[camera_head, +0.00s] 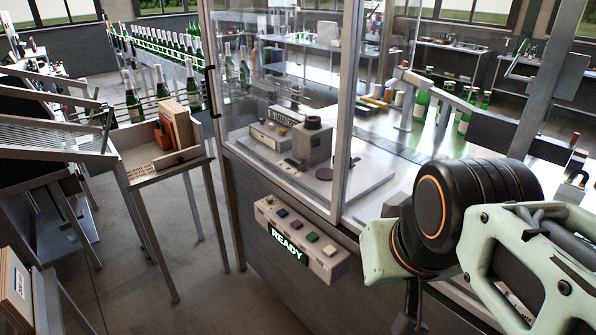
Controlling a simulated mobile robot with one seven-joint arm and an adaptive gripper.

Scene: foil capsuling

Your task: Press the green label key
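The green key (312,237) is a small square button on a grey key box (329,267) fixed low on the front of the machine cabinet. A lit display on the box's front face reads READY (286,243). My arm is at the right, its pale green and black links apart from the box in the picture. A dark part below my wrist runs off the bottom edge; my gripper's fingertips cannot be made out.
A glass enclosure (270,80) with a metal frame rises above the key box. Inside stands a grey device (312,143) on a white plate. Green bottles stand on a conveyor at the back left. A small table (150,178) with a wooden box is at left. Floor before the cabinet is clear.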

